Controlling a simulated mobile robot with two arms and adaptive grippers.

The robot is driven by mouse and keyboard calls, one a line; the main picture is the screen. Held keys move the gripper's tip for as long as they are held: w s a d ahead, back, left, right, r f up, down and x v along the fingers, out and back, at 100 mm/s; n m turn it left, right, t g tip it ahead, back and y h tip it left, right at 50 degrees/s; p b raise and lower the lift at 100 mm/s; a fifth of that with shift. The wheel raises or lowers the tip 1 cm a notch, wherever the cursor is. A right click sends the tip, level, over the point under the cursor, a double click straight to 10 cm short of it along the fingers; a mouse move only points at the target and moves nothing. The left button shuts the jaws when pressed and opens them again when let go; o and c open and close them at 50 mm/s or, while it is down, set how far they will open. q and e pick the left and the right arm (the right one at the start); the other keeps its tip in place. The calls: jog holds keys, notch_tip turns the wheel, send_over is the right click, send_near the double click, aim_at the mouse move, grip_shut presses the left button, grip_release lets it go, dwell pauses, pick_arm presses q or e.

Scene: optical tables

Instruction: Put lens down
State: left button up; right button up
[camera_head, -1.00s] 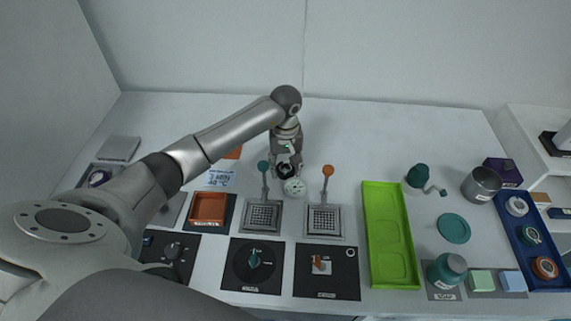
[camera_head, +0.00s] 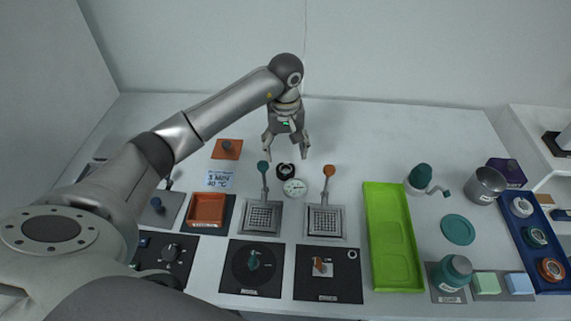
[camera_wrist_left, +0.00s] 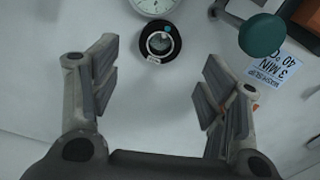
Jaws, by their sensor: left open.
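The lens (camera_head: 286,171) is a small black ring-shaped piece resting on the white table, just behind a round white dial (camera_head: 295,187). In the left wrist view the lens (camera_wrist_left: 160,42) lies flat, with a clear centre, a blue dot and a small label. My left gripper (camera_head: 286,154) is open and empty above and behind the lens, with its fingers pointing down. In the left wrist view the spread fingers (camera_wrist_left: 160,85) are apart from the lens, which lies beyond the tips. My right gripper is not in view.
Two grated trays with upright handles, one teal-topped (camera_head: 263,167) and one orange-topped (camera_head: 329,170), stand in front on either side. A label card (camera_head: 219,179) and an orange plate (camera_head: 227,149) lie left. A green tray (camera_head: 391,240) is right. The back of the table is clear.

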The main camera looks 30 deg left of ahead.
aim_at(286, 169)
pick_arm(q)
notch_tip(286, 169, up, 4)
jog(key=shift+r+b, duration=0.1)
jog(key=shift+b, duration=0.35)
jog(key=shift+o, duration=0.6)
jog(key=shift+r, duration=0.5)
notch_tip(286, 169, down, 12)
jog(key=m+y+p, duration=0.1)
jog(key=m, duration=1.3)
jog(key=m+p, duration=0.1)
jog(key=m, duration=1.4)
jog(key=shift+d+f+t+y, duration=0.1)
jog(key=shift+f+t+y, duration=0.05)
jog(key=shift+t+y, duration=0.2)
jog(key=shift+s, duration=0.1)
